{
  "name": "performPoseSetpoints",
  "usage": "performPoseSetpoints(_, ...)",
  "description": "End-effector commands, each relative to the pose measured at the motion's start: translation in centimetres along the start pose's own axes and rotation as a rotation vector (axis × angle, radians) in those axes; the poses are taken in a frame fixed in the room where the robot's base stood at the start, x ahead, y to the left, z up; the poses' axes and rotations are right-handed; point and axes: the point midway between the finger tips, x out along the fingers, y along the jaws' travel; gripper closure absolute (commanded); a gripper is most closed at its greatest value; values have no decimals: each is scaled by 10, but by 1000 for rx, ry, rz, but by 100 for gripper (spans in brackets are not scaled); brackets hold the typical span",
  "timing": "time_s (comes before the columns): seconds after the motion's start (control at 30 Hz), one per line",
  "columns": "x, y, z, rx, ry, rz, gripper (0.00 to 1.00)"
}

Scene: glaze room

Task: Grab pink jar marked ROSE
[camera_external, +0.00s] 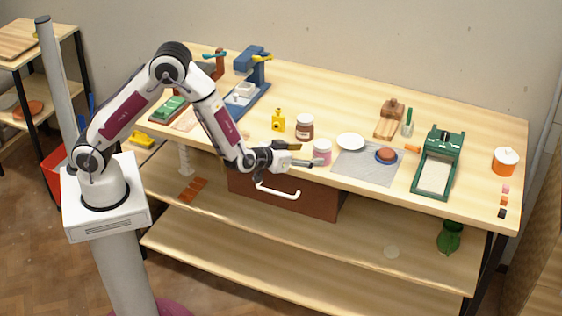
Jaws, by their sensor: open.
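The pink jar (322,154) stands upright near the front edge of the wooden bench, with a pale lid. Any ROSE marking is too small to read. My gripper (303,155) is open, low over the bench's front edge, just left of the pink jar, with its fingers pointing right toward it. One finger reaches close to the jar's left side. I cannot tell whether it touches or whether the jar lies between the fingers.
A brown jar (305,127) and a yellow bottle (278,120) stand behind my gripper. A drawer with a white handle (278,191) is below. The bench's back middle is clear.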

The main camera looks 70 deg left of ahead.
Motion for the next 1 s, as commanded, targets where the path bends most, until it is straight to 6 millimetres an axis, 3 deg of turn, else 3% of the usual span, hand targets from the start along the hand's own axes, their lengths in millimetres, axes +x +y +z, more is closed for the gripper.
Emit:
performPoseSetpoints(0.3, 22, -1, 0, -1, 0, -2, 37)
performPoseSetpoints(0.77, 26, 0, 1, 0, -1, 0, 37)
performPoseSetpoints(1.0, 44, -1, 2, 0, -2, -2, 37)
